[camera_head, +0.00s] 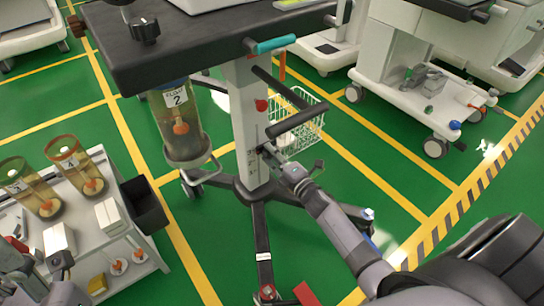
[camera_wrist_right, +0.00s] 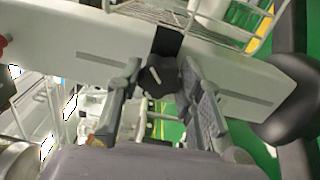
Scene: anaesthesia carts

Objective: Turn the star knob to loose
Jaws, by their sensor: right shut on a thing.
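The dark star knob (camera_wrist_right: 158,80) sits on the pale column and shows between the two fingers of my right gripper (camera_wrist_right: 160,70) in the wrist view, with a small white mark on its face. The fingers are closed in on the knob from both sides. In the head view my right gripper (camera_head: 272,155) reaches the front of the white column (camera_head: 245,120), and it largely hides the knob there. My left gripper (camera_head: 55,265) is at the lower left edge, dark and partly cut off, and its fingers cannot be made out.
A dark tabletop (camera_head: 190,45) overhangs the column. A clear canister (camera_head: 178,125) hangs left of it and a wire basket (camera_head: 297,115) is behind it. A small cart (camera_head: 125,255) with canisters stands at the lower left. Black base legs (camera_head: 262,240) spread over the green floor.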

